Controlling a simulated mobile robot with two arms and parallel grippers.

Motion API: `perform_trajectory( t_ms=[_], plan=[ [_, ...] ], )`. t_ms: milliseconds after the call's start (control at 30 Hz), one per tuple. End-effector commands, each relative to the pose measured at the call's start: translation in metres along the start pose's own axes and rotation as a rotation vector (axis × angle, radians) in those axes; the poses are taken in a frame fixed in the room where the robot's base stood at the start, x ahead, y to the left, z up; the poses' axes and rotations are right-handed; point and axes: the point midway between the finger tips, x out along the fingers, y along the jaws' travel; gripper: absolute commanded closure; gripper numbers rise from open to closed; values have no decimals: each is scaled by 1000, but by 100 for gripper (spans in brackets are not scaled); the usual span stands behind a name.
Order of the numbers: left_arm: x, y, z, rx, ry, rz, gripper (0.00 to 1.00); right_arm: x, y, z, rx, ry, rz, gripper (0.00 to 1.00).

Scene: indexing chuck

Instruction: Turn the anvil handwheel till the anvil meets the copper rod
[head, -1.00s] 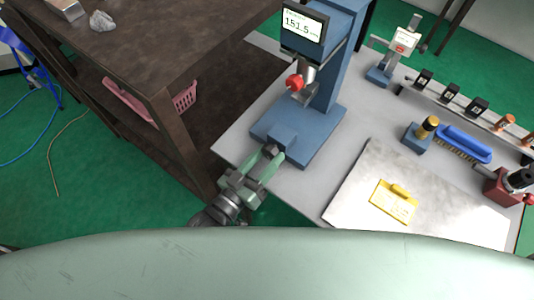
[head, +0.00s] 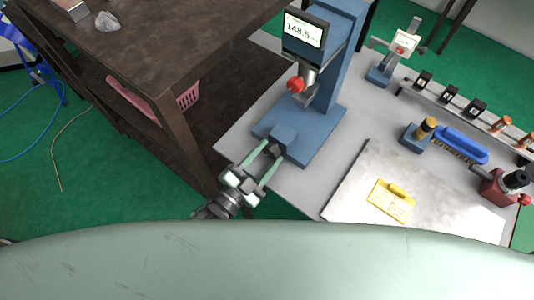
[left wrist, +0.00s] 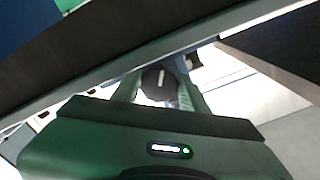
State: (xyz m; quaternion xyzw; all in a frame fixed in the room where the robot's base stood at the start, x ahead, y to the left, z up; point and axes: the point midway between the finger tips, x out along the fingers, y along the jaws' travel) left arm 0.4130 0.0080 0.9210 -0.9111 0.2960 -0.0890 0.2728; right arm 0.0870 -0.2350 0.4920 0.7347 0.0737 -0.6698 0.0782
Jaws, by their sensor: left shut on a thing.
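A blue press-like instrument (head: 337,75) stands on the bench, with a display (head: 303,30) that appears to read 148.5. A red knob (head: 296,85) and a silver spindle hang above its base. A small dark knob, seemingly the anvil handwheel (head: 274,150), is at the front of the base block. It shows in the left wrist view (left wrist: 154,82) as a dark disc with a white mark. My left gripper (head: 270,153) has its green fingers on either side of it, shut on it. I cannot make out the anvil face or a rod at the spindle. My right gripper is out of view.
Copper-coloured pieces (head: 500,125) and dark blocks sit in a rack at the right. A yellow tag (head: 391,200) lies on a pale plate (head: 350,205). A blue brush (head: 462,142) and a red-based device (head: 501,187) are near. A brown shelf (head: 160,55) stands left.

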Motion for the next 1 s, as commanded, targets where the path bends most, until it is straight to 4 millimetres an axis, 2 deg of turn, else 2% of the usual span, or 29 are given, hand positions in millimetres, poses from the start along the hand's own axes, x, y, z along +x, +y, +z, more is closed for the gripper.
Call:
perform_trajectory(
  t_ms=[467, 1000],
  plan=[
    [-1, -1, 2, 450, -4, 2, 97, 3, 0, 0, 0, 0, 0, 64],
    [-1, -2, 1, 964, -3, 2, 97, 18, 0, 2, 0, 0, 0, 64]
  ],
)
